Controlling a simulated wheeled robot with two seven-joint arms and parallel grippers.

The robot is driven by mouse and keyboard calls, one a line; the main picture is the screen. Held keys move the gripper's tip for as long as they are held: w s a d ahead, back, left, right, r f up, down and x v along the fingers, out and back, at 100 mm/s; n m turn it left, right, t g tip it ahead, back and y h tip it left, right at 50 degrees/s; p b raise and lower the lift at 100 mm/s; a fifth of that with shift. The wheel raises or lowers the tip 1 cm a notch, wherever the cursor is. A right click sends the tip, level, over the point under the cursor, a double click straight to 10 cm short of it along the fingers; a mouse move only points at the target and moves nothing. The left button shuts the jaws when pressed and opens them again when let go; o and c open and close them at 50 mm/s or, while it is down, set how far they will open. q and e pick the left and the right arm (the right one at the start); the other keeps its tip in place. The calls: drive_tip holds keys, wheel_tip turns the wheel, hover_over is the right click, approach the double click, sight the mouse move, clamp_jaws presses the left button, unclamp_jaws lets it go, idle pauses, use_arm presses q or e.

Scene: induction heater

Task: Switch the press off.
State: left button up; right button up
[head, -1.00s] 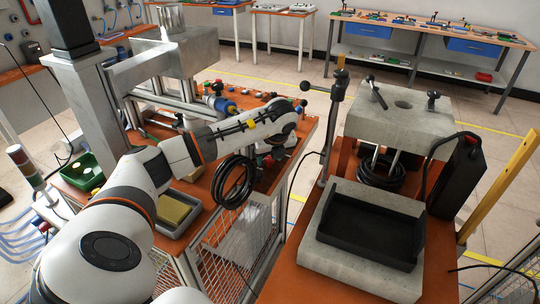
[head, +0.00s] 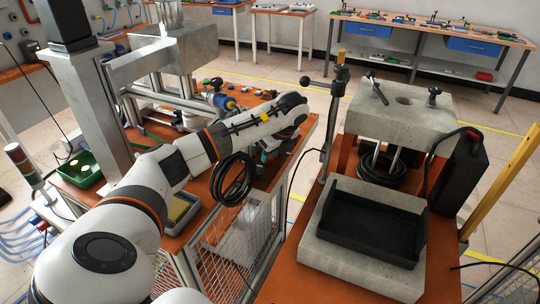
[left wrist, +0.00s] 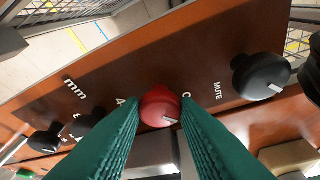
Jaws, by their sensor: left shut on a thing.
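In the left wrist view, a red knob (left wrist: 160,107) with a pale pointer mark sits on an orange-brown panel (left wrist: 205,60) with white lettering. My left gripper (left wrist: 160,118) has its two green ribbed fingers on either side of the knob and is shut on it. Letters beside the knob are partly hidden by the fingers. The red knob cannot be made out there. My right gripper is not in view.
In the left wrist view a large black knob (left wrist: 262,76) sits right of the red one, near the word MUTE, and a smaller black knob (left wrist: 45,140) is at left. In the head view a black cable coil (head: 232,180) hangs by my arm. A concrete-grey machine (head: 400,115) stands at right.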

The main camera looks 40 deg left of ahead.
use_arm(q)
drive_tip(key=o, duration=1)
drive_tip(key=shift+c, duration=0.2)
drive_tip(key=shift+r, duration=0.1)
drive_tip(key=b+v, duration=0.1)
drive_tip(key=v, duration=0.4)
drive_tip(key=shift+w+d+r, duration=0.1)
drive_tip(key=p+v, duration=0.2)
drive_tip(key=v, duration=0.4)
drive_tip(key=shift+r+p, duration=0.3)
drive_tip(key=shift+d+f, duration=0.1)
drive_tip(key=shift+d, duration=0.1)
